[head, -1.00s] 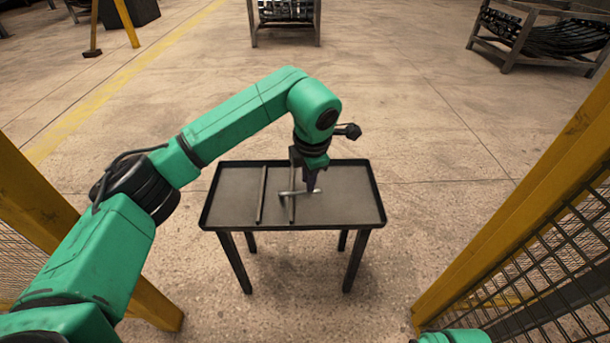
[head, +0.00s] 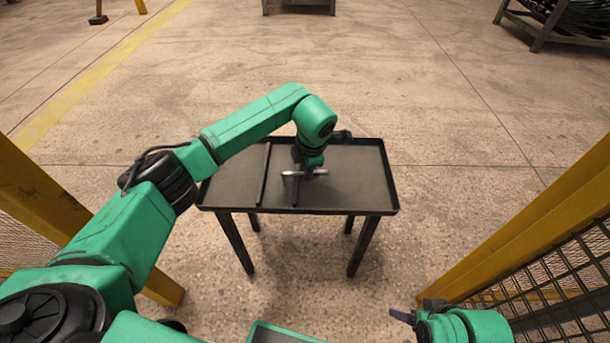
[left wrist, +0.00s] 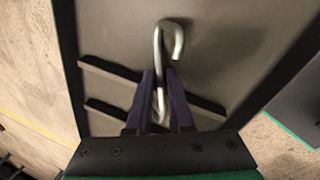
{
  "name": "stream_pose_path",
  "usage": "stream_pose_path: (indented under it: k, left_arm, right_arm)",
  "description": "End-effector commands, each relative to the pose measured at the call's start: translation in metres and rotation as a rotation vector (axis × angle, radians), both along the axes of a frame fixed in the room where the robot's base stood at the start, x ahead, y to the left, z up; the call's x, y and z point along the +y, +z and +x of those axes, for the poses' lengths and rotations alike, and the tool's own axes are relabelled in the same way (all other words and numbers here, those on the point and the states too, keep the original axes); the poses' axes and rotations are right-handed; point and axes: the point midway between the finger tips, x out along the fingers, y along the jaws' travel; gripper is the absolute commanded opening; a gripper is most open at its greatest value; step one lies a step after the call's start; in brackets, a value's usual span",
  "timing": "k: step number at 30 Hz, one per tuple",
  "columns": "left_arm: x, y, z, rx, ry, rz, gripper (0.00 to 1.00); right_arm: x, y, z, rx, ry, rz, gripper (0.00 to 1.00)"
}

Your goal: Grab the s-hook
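The s-hook (head: 318,172) is a pale metal hook; it looks blurred in the head view, above the dark tray-topped table (head: 345,205). My left gripper (head: 302,178) is over the middle of the table. The hook appears raised off the tray. My right gripper (head: 403,315) shows only in part at the bottom right.
Thin dark rails cross the tray; one (head: 263,175) is clear left of the gripper. The tray has a raised rim. Yellow posts with mesh stand at left (head: 45,205) and right (head: 530,220). Racks stand far back. The tray's right part is bare.

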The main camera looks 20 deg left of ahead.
Motion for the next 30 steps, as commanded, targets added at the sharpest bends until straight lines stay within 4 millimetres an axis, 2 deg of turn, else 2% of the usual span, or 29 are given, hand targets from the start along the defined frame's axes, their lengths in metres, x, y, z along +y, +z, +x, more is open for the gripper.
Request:
stream_pose_path:
  k: [6,8,30]
  left_arm:
    - [0.0001,-0.0014,0.0009,-0.001,0.0,0.0,0.2]
    - [0.0001,-0.0013,0.0008,-0.001,0.0,0.0,0.0]
    - [-0.0002,-0.0008,0.0007,-0.002,-0.001,-0.001,0.0]
  right_arm:
    - [0.0016,-0.0007,0.0015,-0.009,0.002,0.005,0.69]
    - [0.0016,-0.0007,0.0015,-0.009,0.002,0.005,0.69]
    - [0.0014,-0.001,0.0012,-0.007,0.002,0.004,0.69]
